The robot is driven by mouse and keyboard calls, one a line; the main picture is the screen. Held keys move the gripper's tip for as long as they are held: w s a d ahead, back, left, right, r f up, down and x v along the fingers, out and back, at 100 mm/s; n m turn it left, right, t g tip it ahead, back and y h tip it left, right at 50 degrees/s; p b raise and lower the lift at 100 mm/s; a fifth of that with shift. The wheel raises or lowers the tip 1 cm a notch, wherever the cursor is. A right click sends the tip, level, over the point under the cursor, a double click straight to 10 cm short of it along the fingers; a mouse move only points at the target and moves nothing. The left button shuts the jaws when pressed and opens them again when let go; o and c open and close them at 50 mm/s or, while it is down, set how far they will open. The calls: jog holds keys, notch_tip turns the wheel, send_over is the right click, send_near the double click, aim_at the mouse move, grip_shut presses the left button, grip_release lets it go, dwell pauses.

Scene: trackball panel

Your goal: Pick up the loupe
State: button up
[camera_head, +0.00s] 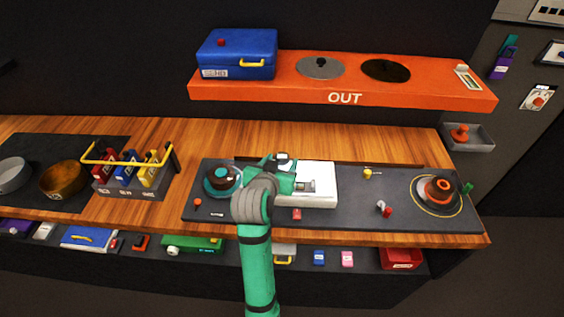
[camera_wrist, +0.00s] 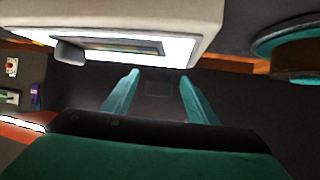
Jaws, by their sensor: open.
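My gripper (camera_head: 284,178) is over the left part of a white box (camera_head: 322,187) on the dark panel (camera_head: 345,212). In the wrist view its two teal fingers (camera_wrist: 158,82) are apart with nothing between them. The white box (camera_wrist: 205,22) fills the top of that view, with a lit face and a short grey piece (camera_wrist: 70,52) at its left end. A small grey piece (camera_head: 304,186) also shows on the box in the head view, beside my gripper. I cannot tell whether it is the loupe. My gripper and arm hide part of the box and panel.
A teal trackball (camera_head: 221,181) is left of my gripper; an orange one (camera_head: 438,190) is at the panel's right. A small grey-and-red item (camera_head: 383,208) and a yellow knob (camera_head: 368,173) stand between. An orange shelf (camera_head: 290,91) overhangs behind. A yellow-handled caddy (camera_head: 130,185) is left.

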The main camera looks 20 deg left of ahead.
jog(key=shift+x, duration=0.75)
jog(key=shift+c, duration=0.7)
jog(key=c, duration=1)
jog(key=shift+o, duration=0.2)
jog(key=shift+r, duration=0.1)
